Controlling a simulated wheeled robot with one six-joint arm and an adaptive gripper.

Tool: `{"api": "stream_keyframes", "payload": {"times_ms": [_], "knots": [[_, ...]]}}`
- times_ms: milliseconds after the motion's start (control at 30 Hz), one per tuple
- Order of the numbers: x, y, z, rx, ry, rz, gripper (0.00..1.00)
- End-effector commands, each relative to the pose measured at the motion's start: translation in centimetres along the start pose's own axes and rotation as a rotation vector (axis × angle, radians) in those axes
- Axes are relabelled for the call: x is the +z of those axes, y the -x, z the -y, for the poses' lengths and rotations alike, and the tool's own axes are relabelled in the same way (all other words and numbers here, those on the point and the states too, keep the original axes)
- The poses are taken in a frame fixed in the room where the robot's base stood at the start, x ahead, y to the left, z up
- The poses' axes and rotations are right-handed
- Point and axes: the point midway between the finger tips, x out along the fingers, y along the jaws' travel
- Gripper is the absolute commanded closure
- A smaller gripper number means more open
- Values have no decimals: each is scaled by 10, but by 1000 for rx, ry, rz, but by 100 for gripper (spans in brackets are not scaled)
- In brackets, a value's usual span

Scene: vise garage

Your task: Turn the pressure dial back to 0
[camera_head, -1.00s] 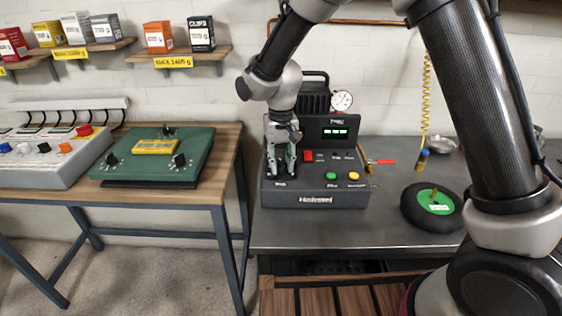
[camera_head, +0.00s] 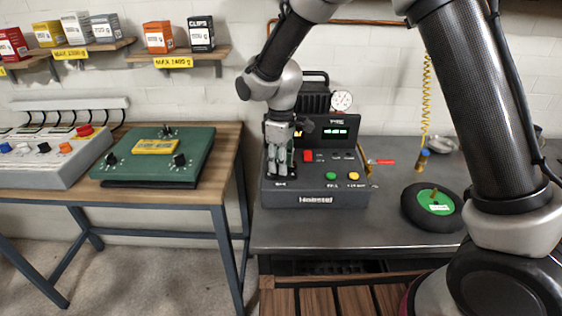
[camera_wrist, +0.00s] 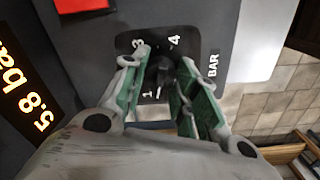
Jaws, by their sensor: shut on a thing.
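The pressure dial (camera_wrist: 160,76) is a black knob on a dark scale plate marked 1, 3 and 4, with BAR beside it. It sits at the left of the dark compressor unit (camera_head: 318,198). My gripper (camera_head: 280,172) points down at the dial, and its green-lined fingers (camera_wrist: 158,92) are shut on the knob from both sides.
The unit also has a red switch (camera_head: 308,156), a green button (camera_head: 331,176), a yellow button (camera_head: 354,176) and a round gauge (camera_head: 342,101). A wheel (camera_head: 416,216) lies to the right on the metal bench. A green panel box (camera_head: 196,160) stands on the left table.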

Motion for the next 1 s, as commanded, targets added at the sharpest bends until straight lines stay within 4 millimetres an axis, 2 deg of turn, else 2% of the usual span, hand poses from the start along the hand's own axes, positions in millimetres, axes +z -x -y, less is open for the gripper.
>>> {"api": "stream_keyframes", "payload": {"times_ms": [600,1000], "knots": [[-1,1,0,2,557,-2,94],[-1,1,-1,2,758,-1,94]]}}
